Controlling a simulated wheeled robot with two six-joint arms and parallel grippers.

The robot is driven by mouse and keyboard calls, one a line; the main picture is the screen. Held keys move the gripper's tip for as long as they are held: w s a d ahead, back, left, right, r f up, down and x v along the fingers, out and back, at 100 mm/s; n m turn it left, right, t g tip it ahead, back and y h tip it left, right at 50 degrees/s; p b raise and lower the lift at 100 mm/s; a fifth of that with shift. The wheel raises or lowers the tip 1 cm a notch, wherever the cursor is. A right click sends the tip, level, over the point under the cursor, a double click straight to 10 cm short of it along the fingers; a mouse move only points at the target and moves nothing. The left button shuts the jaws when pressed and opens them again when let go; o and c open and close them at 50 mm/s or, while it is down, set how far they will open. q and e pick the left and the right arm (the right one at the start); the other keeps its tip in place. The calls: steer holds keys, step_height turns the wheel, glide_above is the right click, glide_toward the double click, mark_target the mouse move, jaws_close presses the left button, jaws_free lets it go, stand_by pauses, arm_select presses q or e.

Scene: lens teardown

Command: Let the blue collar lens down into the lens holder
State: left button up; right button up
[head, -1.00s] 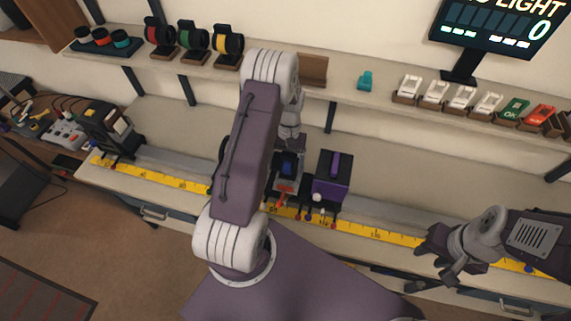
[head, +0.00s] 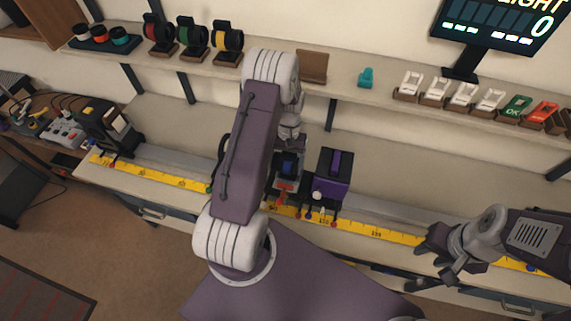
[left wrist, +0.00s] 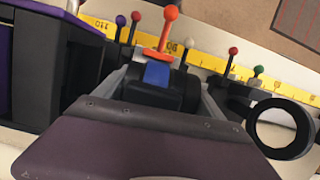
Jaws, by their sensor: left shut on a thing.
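The blue collar lens (left wrist: 158,74) is a dark body with a blue band, between the fingers of my left gripper (left wrist: 165,88) in the left wrist view. My left gripper (head: 289,160) is shut on it, upright over the rail, and the blue also shows in the head view (head: 288,168). An orange-knobbed lever (left wrist: 168,28) stands just beyond the lens, seemingly on the lens holder. The holder is mostly hidden by the lens and gripper, so I cannot tell whether the lens is seated. My right gripper (head: 440,261) is open and empty at the right.
A purple-and-black box (head: 333,175) stands close to the right of my left gripper in the head view. A black ring mount (left wrist: 283,128) stands on the other side. A yellow scale (head: 385,234) runs along the rail. A shelf with other lenses (head: 194,39) is behind.

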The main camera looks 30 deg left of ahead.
mark_target(287, 153)
arm_select(q)
steer(key=shift+f+b, duration=0.4)
steer(key=shift+f, duration=0.25)
steer(key=o, duration=1.9)
steer(key=shift+w+r, duration=0.15)
steer(key=shift+r, duration=0.15)
steer(key=b+v, duration=0.2)
steer(key=v, duration=0.6)
steer(key=shift+r, duration=0.25)
